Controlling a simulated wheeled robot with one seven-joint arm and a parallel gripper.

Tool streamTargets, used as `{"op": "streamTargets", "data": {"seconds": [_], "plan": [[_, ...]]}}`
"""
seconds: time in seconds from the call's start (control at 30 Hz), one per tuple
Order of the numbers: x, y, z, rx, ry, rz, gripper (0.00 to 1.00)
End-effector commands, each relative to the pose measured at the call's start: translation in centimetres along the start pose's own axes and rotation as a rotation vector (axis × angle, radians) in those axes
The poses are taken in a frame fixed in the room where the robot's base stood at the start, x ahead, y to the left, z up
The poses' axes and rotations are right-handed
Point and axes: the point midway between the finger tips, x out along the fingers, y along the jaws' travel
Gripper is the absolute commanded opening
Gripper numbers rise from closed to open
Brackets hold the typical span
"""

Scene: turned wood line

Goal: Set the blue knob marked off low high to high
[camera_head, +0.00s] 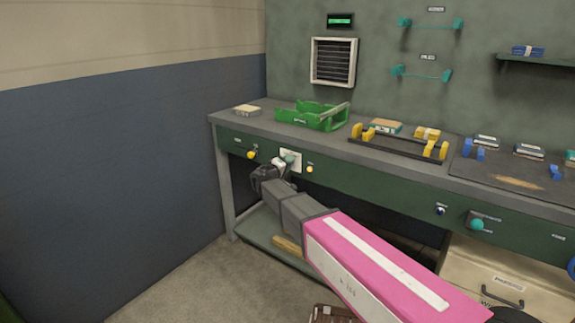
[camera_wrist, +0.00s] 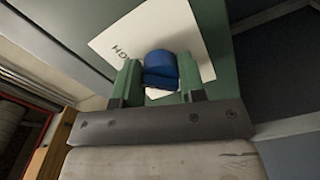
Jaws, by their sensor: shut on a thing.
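The blue knob (camera_wrist: 161,71) sits on a white label plate (camera_wrist: 122,38) on the green front panel in the wrist view. The letters "GH" show on the plate to the left of the knob; its other words and any pointer mark are hidden or unclear. My gripper (camera_wrist: 158,82) is shut on the knob, with one green finger on each side of it. In the head view my gripper (camera_head: 285,161) is at the bench front over the white plate (camera_head: 294,158), and it hides the knob there.
A yellow knob (camera_head: 251,154) is left of my gripper and a small pale yellow button (camera_head: 309,169) is right of it. Above, the bench top (camera_head: 230,118) holds a green tray (camera_head: 309,118) and a dark yellow-handled tray (camera_head: 392,149). A teal knob (camera_head: 477,224) is farther right.

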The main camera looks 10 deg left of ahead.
Motion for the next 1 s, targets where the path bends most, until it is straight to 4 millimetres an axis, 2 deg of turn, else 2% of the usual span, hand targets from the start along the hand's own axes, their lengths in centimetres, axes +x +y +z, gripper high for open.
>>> {"op": "streamTargets", "data": {"seconds": [0.23,0.27,0.3,0.33,0.7,0.87,1.0], "plan": [[-0.1,-0.1,0.1,0.002,-0.002,-0.003,0.14],[-0.1,-0.1,0.1,0.002,-0.002,-0.003,0.44],[-0.1,-0.1,0.1,0.002,-0.002,-0.003,0.57],[-0.1,-0.1,0.1,0.002,-0.002,-0.002,0.63],[-0.6,0.0,0.1,0.000,0.000,-0.002,0.63],[-2.8,0.0,0.1,0.000,0.001,-0.002,0.63],[-5.6,0.0,0.1,0.000,0.001,-0.002,0.63]]}}
